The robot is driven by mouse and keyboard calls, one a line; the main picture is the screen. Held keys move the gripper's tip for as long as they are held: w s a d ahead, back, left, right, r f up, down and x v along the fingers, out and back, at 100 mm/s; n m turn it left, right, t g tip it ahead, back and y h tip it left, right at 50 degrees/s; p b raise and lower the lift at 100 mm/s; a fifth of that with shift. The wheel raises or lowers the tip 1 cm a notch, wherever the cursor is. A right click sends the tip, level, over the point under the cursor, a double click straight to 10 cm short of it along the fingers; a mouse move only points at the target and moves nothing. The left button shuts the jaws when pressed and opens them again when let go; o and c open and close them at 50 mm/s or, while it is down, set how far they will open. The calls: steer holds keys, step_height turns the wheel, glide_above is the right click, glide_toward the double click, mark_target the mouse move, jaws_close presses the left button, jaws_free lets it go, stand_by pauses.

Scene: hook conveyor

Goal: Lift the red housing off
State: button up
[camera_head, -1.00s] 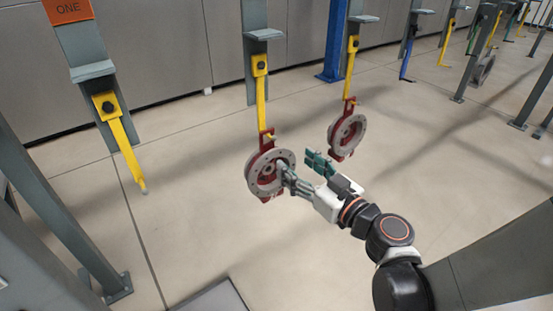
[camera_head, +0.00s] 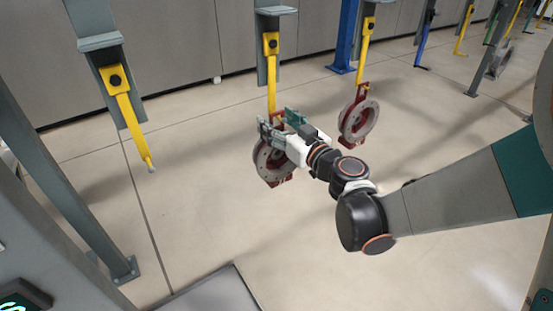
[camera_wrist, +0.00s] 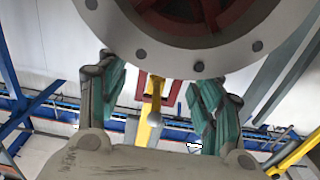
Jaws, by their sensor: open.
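A red housing (camera_head: 265,166) with a grey bolted flange hangs by its red bracket from a yellow hook (camera_head: 271,85). My gripper (camera_head: 281,124) is at the top of this housing, in front of its bracket. It is open and empty. In the wrist view the flange and red inside of the housing (camera_wrist: 195,60) fill the top. The green fingers (camera_wrist: 160,85) stand apart there, with the red bracket and yellow hook (camera_wrist: 155,115) showing between them. Whether a finger touches the bracket I cannot tell. My gripper hides part of the bracket and upper flange.
A second red housing (camera_head: 357,120) hangs on the yellow hook (camera_head: 364,55) to the right, close to my arm. An empty yellow hook (camera_head: 128,120) hangs on the left. A grey post (camera_head: 62,190) stands at the far left. The floor below is clear.

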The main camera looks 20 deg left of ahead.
steer(key=shift+w+a, duration=0.3)
jaws_close()
steer(key=shift+r, duration=0.15)
